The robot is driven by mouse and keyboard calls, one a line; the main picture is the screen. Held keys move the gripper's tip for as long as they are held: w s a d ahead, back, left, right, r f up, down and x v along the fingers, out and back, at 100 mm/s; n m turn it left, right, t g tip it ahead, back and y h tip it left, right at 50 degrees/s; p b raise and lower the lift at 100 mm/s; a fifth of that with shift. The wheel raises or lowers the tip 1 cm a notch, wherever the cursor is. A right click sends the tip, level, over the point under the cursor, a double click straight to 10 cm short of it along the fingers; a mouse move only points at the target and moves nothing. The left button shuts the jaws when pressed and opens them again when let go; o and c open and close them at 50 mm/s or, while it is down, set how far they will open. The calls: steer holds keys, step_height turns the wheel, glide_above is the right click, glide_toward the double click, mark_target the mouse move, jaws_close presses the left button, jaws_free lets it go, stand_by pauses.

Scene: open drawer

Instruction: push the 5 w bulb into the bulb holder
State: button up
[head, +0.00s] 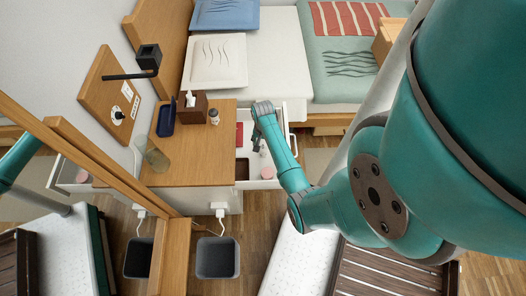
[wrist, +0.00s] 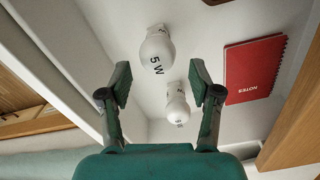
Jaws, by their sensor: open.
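The 5 W bulb (wrist: 157,50) is a white bulb marked "5 W", lying in the open drawer (head: 281,183) in the wrist view. My gripper (wrist: 160,73) is open above the drawer, with the 5 W bulb just beyond and between its fingertips, apart from both. In the head view my gripper (head: 258,143) reaches down into the drawer, and the bulbs there are too small to tell apart. A second, smaller white bulb (wrist: 178,105) lies between the fingers; its marking is unreadable. A round white fitting (head: 118,113) on the wall board may be the bulb holder; I cannot tell.
A red notebook (wrist: 255,68) lies right of the bulbs in the drawer. On the cabinet top (head: 200,165) stand a tissue box (head: 192,112), a blue tray (head: 166,120), a small jar (head: 214,117) and a glass (head: 155,156).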

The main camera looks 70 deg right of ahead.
mark_target(263, 151)
steer(key=shift+f, duration=0.1)
steer(key=shift+s+a+f, duration=0.1)
steer(key=shift+a+f, duration=0.05)
steer(key=shift+f, duration=1.15)
steer(key=shift+s+a+f, duration=0.1)
steer(key=shift+a+f, duration=0.05)
steer(key=shift+f, duration=1.15)
steer(key=c, duration=1.1)
